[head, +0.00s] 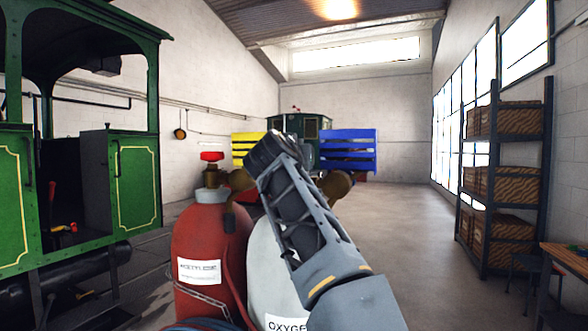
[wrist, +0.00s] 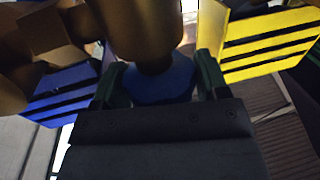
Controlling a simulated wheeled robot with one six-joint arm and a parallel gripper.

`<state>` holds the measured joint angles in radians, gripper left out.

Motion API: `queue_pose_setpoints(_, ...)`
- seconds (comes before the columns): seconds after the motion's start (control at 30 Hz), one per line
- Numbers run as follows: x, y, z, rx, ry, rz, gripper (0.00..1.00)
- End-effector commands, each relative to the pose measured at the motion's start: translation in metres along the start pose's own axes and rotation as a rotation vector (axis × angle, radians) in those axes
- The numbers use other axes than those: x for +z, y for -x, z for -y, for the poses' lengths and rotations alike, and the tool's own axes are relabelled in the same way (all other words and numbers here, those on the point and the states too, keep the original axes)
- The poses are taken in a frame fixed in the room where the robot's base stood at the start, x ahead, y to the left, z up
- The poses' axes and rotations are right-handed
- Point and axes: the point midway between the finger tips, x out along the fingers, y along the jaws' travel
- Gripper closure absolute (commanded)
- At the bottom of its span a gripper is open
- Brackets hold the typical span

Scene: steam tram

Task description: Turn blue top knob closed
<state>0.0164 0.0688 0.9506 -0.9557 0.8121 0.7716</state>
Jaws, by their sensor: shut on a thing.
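The blue top knob (wrist: 160,82) shows in the wrist view, below a brass valve body (wrist: 143,30). My gripper (wrist: 158,88) has its two green-edged fingers on either side of the knob and is shut on it. In the head view my gripper (head: 274,150) is over the white oxygen cylinder (head: 262,262), and the arm hides the blue knob there. Brass valve parts (head: 338,184) show to the right of the arm. The red acetylene cylinder (head: 205,240) stands left of the oxygen one, with a red knob (head: 211,156) on top.
A green steam tram (head: 132,180) stands at the left. Yellow slats (head: 247,148) and blue slats (head: 348,150) are behind my arm. A shelf rack with baskets (head: 505,185) stands at the right, by a wooden table (head: 568,256). The floor (head: 400,215) between is clear.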

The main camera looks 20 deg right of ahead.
Motion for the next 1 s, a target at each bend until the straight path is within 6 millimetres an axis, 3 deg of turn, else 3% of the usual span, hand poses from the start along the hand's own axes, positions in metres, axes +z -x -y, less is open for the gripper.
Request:
queue_pose_setpoints(0.5,-0.002,-0.001,0.0019,0.419,0.004,0.004,0.56)
queue_pose_setpoints(1.0,0.0006,-0.0009,0.0008,0.58,0.005,0.005,0.56)
